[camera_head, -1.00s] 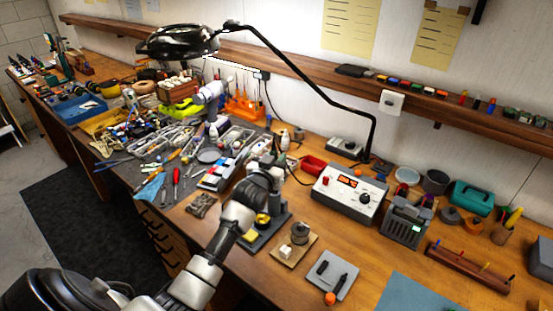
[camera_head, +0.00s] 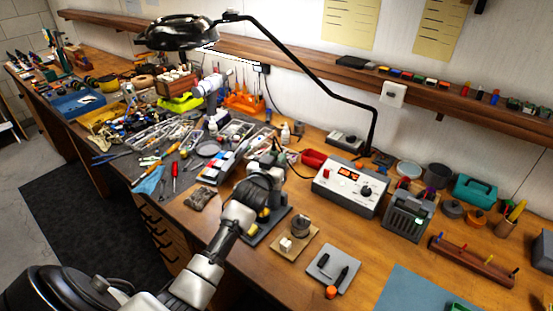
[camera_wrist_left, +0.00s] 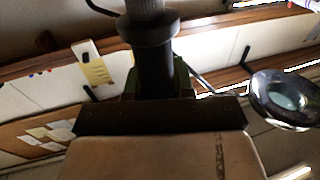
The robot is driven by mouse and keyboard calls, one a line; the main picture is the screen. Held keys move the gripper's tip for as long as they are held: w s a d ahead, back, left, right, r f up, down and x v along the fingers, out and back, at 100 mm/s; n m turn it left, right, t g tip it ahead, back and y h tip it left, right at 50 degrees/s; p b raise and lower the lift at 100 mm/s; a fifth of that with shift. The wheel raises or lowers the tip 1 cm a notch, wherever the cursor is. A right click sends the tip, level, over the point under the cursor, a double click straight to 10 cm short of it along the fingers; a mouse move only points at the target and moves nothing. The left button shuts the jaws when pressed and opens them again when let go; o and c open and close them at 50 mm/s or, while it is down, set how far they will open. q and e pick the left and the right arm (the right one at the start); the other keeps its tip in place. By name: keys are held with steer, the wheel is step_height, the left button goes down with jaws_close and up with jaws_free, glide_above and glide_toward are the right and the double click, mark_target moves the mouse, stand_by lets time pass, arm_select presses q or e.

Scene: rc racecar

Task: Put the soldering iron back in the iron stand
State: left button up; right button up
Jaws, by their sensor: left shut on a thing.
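My left gripper (camera_head: 271,160) is above the workbench, left of the soldering station (camera_head: 350,187). It is shut on the soldering iron, whose dark handle with a wide collar (camera_wrist_left: 148,32) rises from between the jaws in the left wrist view. In the head view my gripper and wrist largely hide the iron, and its tip cannot be made out. The iron stand's dark base (camera_head: 268,232) lies on the bench just behind and right of my left forearm. My wrist covers most of the stand. My right gripper is not in view.
A black magnifier lamp (camera_head: 180,31) arches over the bench. A wooden block with a small metal pot (camera_head: 299,226) and a grey pad (camera_head: 333,269) stand right of the stand. Trays and tools crowd the left.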

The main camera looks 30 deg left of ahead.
arm_select(q)
steer(key=shift+f+b, duration=0.3)
steer(key=shift+f, duration=0.2)
steer(key=o, duration=1.3)
steer(key=shift+o, duration=0.2)
steer(key=shift+r, duration=0.1)
steer(key=shift+s+d+r+p, duration=0.15)
steer(key=shift+s+r+p, duration=0.1)
steer(key=shift+s+p, duration=0.55)
steer(key=shift+s+d+r+p, duration=0.15)
steer(key=shift+s+r+p, duration=0.1)
steer(key=shift+s+p, duration=0.55)
steer(key=shift+s+d+r+p, duration=0.25)
steer(key=shift+s+p, duration=0.4)
steer(key=shift+s, duration=0.3)
steer(key=shift+s+d+r+p, duration=0.1)
steer(key=shift+s+r+p, duration=0.15)
steer(key=shift+s+p, duration=0.55)
steer(key=shift+s, duration=0.1)
